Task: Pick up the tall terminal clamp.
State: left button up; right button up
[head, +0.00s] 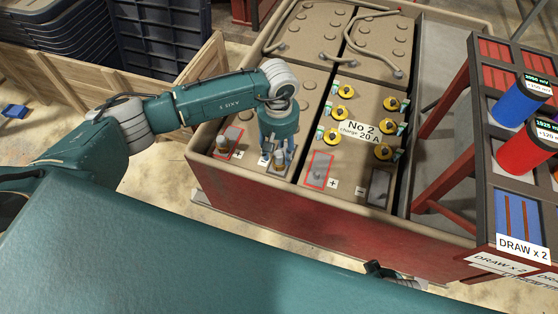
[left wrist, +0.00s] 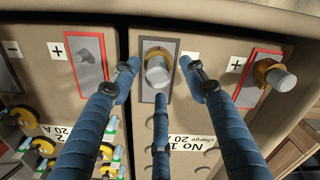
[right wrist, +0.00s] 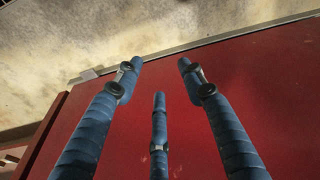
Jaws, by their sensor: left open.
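My left gripper (head: 278,162) points down over the No 1 battery, fingers open. In the left wrist view its three fingers (left wrist: 158,78) spread around a terminal clamp (left wrist: 157,68) with a grey post and brass collar, on a grey pad. No finger clearly touches it. A second clamp (left wrist: 275,76), also with a brass collar and grey post, stands on a red-framed pad; in the head view it is left of the gripper (head: 222,146). I cannot tell surely which clamp is taller. My right gripper (right wrist: 160,76) is open and empty over a red surface.
The No 2 battery (head: 345,110) beside it has several yellow caps and bare terminal pads. A red rack (head: 470,120) with blue and red cylinders stands at the right. A wooden crate (head: 60,75) is at the left. The battery tray's rim (head: 300,186) runs in front.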

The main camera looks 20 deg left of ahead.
pick_arm(q)
notch_tip(320, 180, down, 2)
jog(key=shift+f, duration=0.2)
jog(key=shift+r, duration=0.1)
jog(key=c, duration=1.1)
